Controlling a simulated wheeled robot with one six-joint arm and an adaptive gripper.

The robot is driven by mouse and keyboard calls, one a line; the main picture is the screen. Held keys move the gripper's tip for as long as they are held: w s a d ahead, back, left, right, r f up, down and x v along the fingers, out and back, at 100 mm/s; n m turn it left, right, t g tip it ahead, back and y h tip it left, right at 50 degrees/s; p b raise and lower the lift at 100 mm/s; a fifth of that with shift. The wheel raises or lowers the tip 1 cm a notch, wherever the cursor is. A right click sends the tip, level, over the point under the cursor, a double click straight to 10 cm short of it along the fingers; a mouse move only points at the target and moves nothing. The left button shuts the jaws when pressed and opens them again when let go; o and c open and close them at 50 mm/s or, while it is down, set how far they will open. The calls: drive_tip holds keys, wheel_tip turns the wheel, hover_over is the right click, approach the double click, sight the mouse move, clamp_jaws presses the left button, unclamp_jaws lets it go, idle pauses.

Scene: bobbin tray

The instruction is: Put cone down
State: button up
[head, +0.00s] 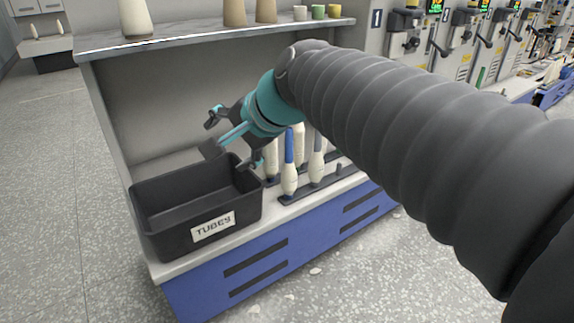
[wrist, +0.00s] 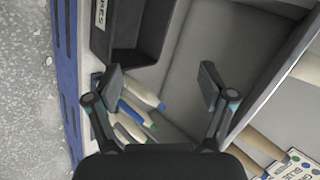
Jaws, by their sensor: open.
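Several cones stand on the upper shelf: a cream cone (head: 135,18) at the left and two tan cones, one (head: 234,12) beside the other (head: 266,11). Parts of pale and tan cones (wrist: 262,147) show at the lower right of the wrist view. My gripper (head: 232,150) is open below the shelf, near the back right of the black tray. In the wrist view my gripper's fingers (wrist: 160,82) are wide apart with nothing between them. I cannot tell which cone the task means.
The black tray (head: 165,240) labelled TUBES looks empty. Several upright bobbins (head: 289,180) stand on a dark rack right of it. The shelf edge (head: 200,36) runs above my gripper. Small cones sit at the shelf's right, and machines stand behind.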

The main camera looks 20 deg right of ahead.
drive_tip(key=s+d+f+n+g+h, duration=0.1)
drive_tip(key=s+d+f+n+h, duration=0.1)
drive_tip(key=s+d+f+n, duration=0.2)
drive_tip(key=s+d+f+n+g+h, duration=0.1)
drive_tip(key=s+d+f+n, duration=0.3)
drive_tip(key=s+f, duration=0.7)
drive_tip(key=shift+s+d+f+n+g+h, duration=0.3)
drive_tip(key=shift+d+n+g+h, duration=0.1)
drive_tip(key=shift+n+h, duration=0.6)
